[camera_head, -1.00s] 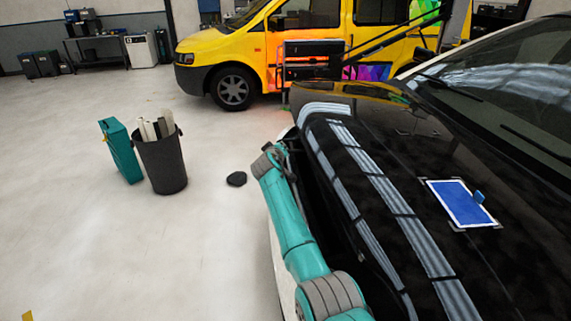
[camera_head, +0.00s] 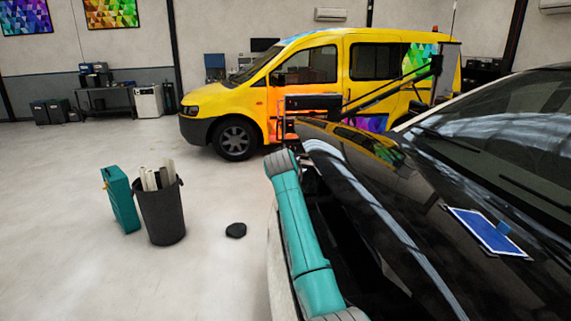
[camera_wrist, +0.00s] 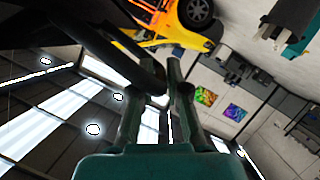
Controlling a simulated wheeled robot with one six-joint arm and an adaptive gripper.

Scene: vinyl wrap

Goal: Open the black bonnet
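The black bonnet (camera_head: 400,215) of the car at the right is partly raised. Its front edge stands up and a dark gap shows beneath its near side. My gripper (camera_head: 311,168) is at the front edge, under the raised bonnet, and mostly dark against it. In the wrist view, the two dark fingers of my gripper (camera_wrist: 171,84) point up the picture, with a dark curved edge crossing beside the left one. The dark underside of the bonnet (camera_wrist: 50,30) fills the upper left there. Whether the fingers are closed or touching the bonnet is unclear.
A yellow van (camera_head: 230,98) stands behind. A black bin (camera_head: 161,212) with rolls, a teal case (camera_head: 121,200) and a small dark object (camera_head: 236,230) stand on the open floor at left.

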